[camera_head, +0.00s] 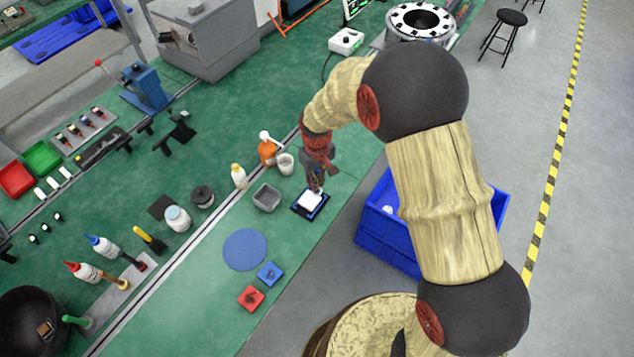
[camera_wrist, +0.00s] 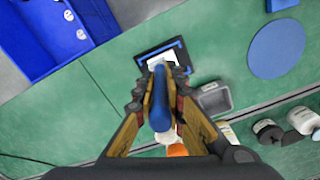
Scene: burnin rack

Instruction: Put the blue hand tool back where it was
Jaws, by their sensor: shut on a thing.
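My gripper (camera_head: 316,180) is low over the front part of the green bench. In the wrist view my gripper (camera_wrist: 158,88) is shut on the blue hand tool (camera_wrist: 160,108), whose rounded blue handle points toward the camera. The tool's far end is hidden behind the handle. Just beyond the fingertips is a dark blue-edged holder (camera_head: 323,208) with a white block (camera_head: 311,200) on it. I cannot tell whether the tool touches the block. In the head view the tool is mostly hidden by my gripper.
A grey tray (camera_head: 266,198), a white cup (camera_head: 285,164) and an orange bottle (camera_head: 267,152) stand close by. A blue round mat (camera_head: 245,249) and red and blue small blocks lie nearer. A blue crate (camera_head: 385,240) is beyond the bench edge. Bottles and upright tools stand at lower left.

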